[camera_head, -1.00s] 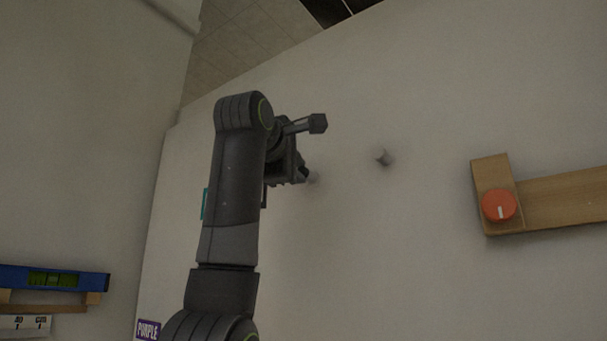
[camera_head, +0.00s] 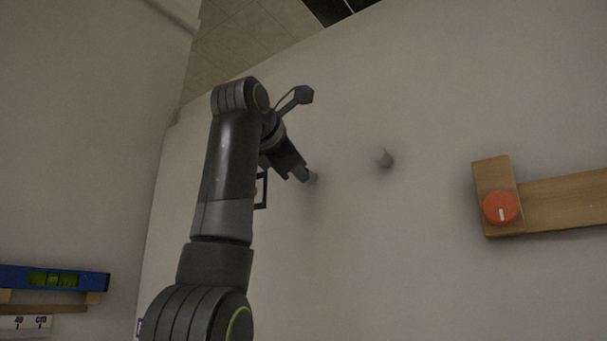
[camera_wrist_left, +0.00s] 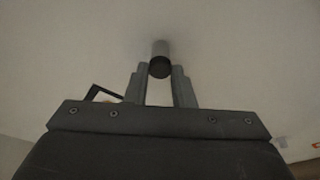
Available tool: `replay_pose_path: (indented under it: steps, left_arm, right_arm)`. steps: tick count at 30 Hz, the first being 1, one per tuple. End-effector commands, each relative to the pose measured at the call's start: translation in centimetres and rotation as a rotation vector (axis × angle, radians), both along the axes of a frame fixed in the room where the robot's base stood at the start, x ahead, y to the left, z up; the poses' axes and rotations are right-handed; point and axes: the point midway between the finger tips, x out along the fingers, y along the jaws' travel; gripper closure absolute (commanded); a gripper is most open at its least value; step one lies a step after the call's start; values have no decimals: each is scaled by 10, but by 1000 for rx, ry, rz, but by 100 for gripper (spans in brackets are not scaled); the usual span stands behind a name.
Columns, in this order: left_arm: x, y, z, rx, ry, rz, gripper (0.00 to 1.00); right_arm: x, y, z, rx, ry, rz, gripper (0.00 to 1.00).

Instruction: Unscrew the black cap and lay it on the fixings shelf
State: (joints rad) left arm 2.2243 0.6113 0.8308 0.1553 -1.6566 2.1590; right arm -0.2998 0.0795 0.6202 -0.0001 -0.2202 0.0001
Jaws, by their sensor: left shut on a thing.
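The black cap (camera_wrist_left: 159,68) shows in the left wrist view on the end of a grey stub (camera_wrist_left: 160,48) that stands out from the pale wall. My left gripper (camera_wrist_left: 159,72) has its two fingertips on either side of the cap and is shut on it. In the head view my left gripper (camera_head: 303,175) is at the wall by the stub's grey end (camera_head: 313,178), and the cap is hidden by the fingers. I cannot make out a shelf that is clearly the fixings shelf. My right gripper is not in view.
A second grey stub (camera_head: 385,158) stands out of the wall to the right. Farther right is a wooden piece with a red knob (camera_head: 500,208). A dark frame (camera_head: 262,195) is partly behind my arm. A blue spirit level (camera_head: 60,279) lies on a wooden ledge at lower left.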

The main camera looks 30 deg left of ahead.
Motion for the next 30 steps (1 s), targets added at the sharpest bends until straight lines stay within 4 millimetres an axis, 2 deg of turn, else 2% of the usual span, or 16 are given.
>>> replay_pose_path:
  steps: [7,17,18,19,27,30]
  left_arm:
    - [0,1,0,-282,29,0,93]
    - [0,1,0,-333,33,0,93]
    - [0,1,0,-333,33,0,73]
    - [0,1,0,-333,33,0,69]
    - [0,1,1,-327,29,0,67]
    - [0,1,-1,-273,23,0,67]
  right_arm:
    - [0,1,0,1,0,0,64]
    - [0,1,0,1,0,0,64]
    - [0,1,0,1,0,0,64]
    - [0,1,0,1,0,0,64]
    - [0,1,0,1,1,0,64]
    - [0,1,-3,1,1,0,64]
